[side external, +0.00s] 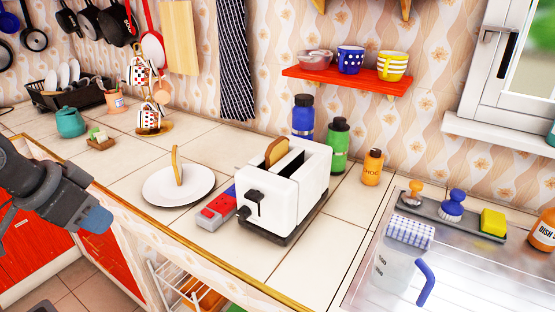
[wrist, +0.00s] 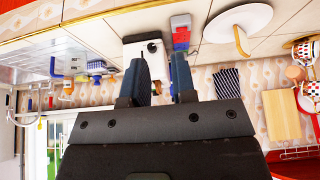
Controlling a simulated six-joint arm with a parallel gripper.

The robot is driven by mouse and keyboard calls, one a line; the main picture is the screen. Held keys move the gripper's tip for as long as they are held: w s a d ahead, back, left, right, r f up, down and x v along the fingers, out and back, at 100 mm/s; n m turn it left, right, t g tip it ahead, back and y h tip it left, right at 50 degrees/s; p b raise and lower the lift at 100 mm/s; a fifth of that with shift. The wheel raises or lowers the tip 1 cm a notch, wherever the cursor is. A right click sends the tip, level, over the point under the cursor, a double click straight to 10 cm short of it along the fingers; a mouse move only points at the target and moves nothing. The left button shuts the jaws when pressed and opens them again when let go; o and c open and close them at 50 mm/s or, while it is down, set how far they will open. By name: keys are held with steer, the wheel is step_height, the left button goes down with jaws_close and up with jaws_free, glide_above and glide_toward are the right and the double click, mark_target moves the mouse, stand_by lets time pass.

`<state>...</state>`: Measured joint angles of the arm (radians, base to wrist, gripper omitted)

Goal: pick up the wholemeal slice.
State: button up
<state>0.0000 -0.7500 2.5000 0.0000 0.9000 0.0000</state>
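One bread slice (side external: 177,166) stands upright, edge-on, on a white plate (side external: 152,190). A browner slice (side external: 277,152) pokes out of a slot of the white toaster (side external: 262,190). I cannot tell for certain which is wholemeal. The wrist view, upside down, shows the plate (wrist: 250,17), its slice (wrist: 242,42) and the toaster (wrist: 133,50). My gripper (side external: 98,218) is at the left of the side view, well apart from both slices. In the wrist view my gripper (wrist: 160,72) has its two blue-tipped fingers apart, with nothing held between them.
A red, blue and grey item (side external: 216,207) lies between plate and toaster. Blue (side external: 303,117) and green (side external: 338,147) bottles stand behind the toaster. A mug rack (side external: 150,110) stands behind the plate. The sink (side external: 450,275) is at right. Tiles left of the plate are clear.

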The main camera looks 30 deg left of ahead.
steer(key=o, duration=0.3)
steer(key=w+d+r, duration=0.1)
steer(key=w+r, duration=0.2)
steer(key=w, duration=0.6)
steer(key=w+d+r, duration=0.2)
steer(key=w+r, duration=0.2)
steer(key=w, duration=0.5)
steer(key=w+d+r, duration=0.1)
steer(key=w+r, duration=0.2)
steer(key=w, duration=0.6)
steer(key=g, duration=0.1)
glide_toward(273, 143)
steer(key=x, duration=1.1)
steer(key=shift+f, duration=0.2)
